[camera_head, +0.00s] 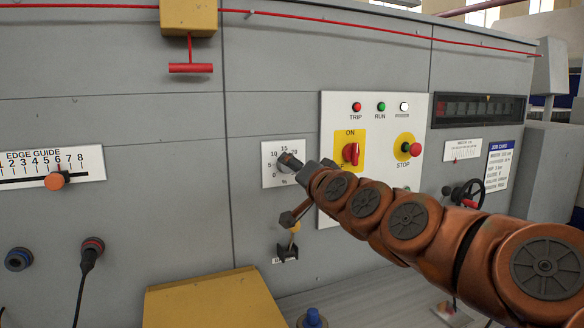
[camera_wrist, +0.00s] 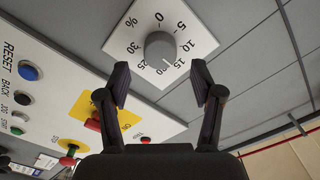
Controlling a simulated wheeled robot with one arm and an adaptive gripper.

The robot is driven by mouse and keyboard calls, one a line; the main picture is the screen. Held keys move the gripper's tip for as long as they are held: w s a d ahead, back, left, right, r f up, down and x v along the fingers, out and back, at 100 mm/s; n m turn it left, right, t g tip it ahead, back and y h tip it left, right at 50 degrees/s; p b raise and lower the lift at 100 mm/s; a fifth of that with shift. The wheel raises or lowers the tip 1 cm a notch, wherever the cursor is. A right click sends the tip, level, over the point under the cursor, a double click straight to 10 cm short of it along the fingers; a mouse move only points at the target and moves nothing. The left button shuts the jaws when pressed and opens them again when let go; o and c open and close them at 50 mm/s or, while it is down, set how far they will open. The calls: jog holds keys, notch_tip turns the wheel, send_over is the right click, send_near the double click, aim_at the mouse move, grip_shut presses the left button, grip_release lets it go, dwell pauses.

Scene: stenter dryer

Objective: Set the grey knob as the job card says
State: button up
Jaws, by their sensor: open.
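The grey knob (camera_wrist: 160,48) sits at the centre of a white dial plate (camera_wrist: 196,22) marked with numbers from 0 upward and a % sign. A small pale mark shows at its edge towards the high teens or 20, but I cannot read the exact setting. My gripper (camera_wrist: 160,84) is open, its two fingers apart on either side of the knob's line and short of it. In the head view my gripper (camera_head: 302,170) is in front of the dial plate (camera_head: 269,166) and partly hides the knob. The job card (camera_head: 499,166) hangs at right; its lines are too small to read surely.
A switch panel (camera_head: 372,112) with a red ON switch (camera_head: 351,153) and a red stop button (camera_head: 415,149) is right of the dial. A black handle (camera_head: 287,252) sits below. A yellow box (camera_head: 212,300) juts out at lower left.

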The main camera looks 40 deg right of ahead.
jog(key=shift+v, duration=2.05)
jog(key=shift+a, duration=0.1)
